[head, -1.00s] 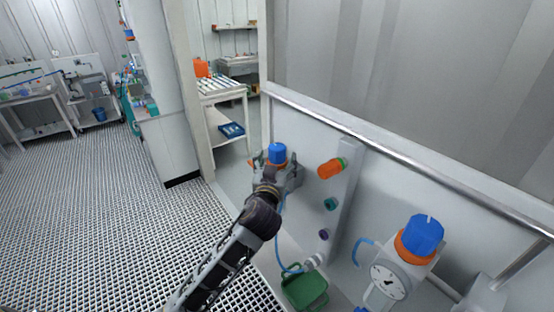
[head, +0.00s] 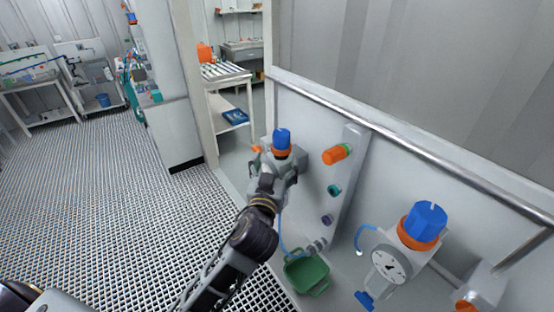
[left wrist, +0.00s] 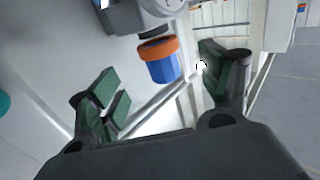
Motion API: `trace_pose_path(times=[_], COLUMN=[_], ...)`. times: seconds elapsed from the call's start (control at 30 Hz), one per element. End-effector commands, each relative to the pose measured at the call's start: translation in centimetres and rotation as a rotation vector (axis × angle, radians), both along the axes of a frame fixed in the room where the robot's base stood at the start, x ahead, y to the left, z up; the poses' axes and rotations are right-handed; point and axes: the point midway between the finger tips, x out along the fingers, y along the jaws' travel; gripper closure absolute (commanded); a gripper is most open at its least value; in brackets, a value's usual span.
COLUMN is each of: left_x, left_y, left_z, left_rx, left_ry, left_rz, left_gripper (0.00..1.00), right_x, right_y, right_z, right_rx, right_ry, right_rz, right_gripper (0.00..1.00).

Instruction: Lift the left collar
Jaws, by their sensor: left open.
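The left collar is an orange ring (head: 282,152) under a blue cap (head: 281,138) on the left vessel. In the left wrist view the orange collar (left wrist: 158,48) and blue cap (left wrist: 163,70) appear upside down between the fingers. My left gripper (head: 282,170) is at the left vessel, just below and in front of the collar in the head view. Its green-padded fingers (left wrist: 163,86) are spread wide, with visible gaps on both sides of the cap, and hold nothing. The left vessel's lower body is partly hidden by my gripper. My right gripper is not in view.
A right vessel with a blue cap (head: 425,221), orange collar (head: 417,236) and round gauge (head: 390,263) stands nearby. An upright panel (head: 350,190) carries an orange-green fitting (head: 336,155). A green bin (head: 306,273) sits below. A metal rail (head: 400,133) runs behind.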

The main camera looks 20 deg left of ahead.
Motion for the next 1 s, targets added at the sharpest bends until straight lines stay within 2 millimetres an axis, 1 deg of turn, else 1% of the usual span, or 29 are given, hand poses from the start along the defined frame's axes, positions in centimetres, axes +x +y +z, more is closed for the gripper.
trace_pose_path(times=[0.1,0.33,1.0], left_x=[-1.0,-2.1,-2.3], left_y=[-0.1,-0.3,-0.2], left_z=[0.0,0.0,-0.2], left_rx=[-0.001,-0.001,-0.001], left_ry=[0.001,0.0,0.007], left_rz=[0.0,0.0,0.003], left_gripper=[0.22,0.22,0.22], right_x=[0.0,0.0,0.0], right_y=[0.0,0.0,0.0], right_z=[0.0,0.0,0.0], right_rx=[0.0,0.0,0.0], right_ry=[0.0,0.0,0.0], right_rz=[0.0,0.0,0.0], right_gripper=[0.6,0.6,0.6])
